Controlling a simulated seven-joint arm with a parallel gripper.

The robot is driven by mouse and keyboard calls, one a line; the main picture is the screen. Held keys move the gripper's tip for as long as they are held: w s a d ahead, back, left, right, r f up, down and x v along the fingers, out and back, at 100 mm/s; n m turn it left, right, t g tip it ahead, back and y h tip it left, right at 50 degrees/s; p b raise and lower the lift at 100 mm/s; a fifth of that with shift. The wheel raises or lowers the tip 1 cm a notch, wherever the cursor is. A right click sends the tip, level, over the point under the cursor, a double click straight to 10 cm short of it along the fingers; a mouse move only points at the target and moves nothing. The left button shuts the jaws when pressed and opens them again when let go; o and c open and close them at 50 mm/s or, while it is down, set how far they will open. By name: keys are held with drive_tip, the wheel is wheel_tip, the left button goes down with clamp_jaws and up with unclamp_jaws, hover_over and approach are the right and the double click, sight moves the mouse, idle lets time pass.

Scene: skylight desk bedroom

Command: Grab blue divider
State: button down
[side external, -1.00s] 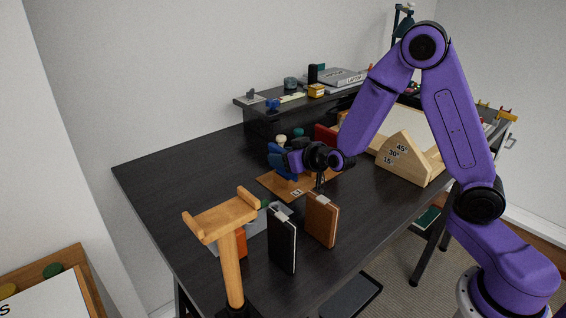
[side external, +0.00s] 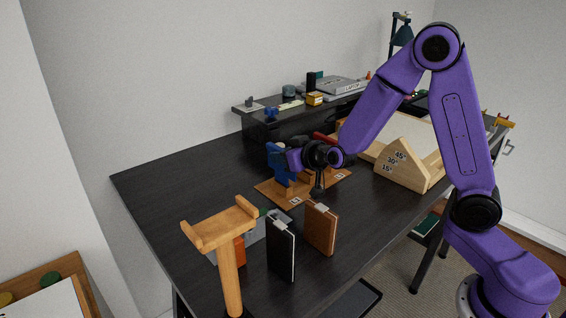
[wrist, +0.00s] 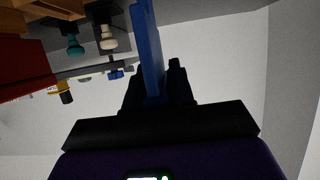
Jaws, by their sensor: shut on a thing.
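The blue divider (side external: 277,156) is a flat blue piece standing above the brown base board (side external: 268,192) on the dark desk. My gripper (side external: 286,159) is level with it, reaching in from the right. In the wrist view the divider (wrist: 150,40) runs up from between the two dark fingers of my gripper (wrist: 155,92), which are shut on it. My gripper hides part of the divider in the side view. I cannot tell whether its lower edge touches the board.
An orange-brown notebook (side external: 321,229), a black notebook (side external: 281,248) and a wooden T-shaped stand (side external: 228,255) stand near the front. A wooden angle block (side external: 405,167) is to the right. A raised shelf (side external: 290,108) runs along the back. The desk's left part (side external: 180,180) is clear.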

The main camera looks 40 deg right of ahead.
drive_tip(key=s+d+r, duration=0.1)
drive_tip(key=s+r, duration=0.9)
drive_tip(key=s, duration=0.4)
drive_tip(key=shift+r, duration=0.25)
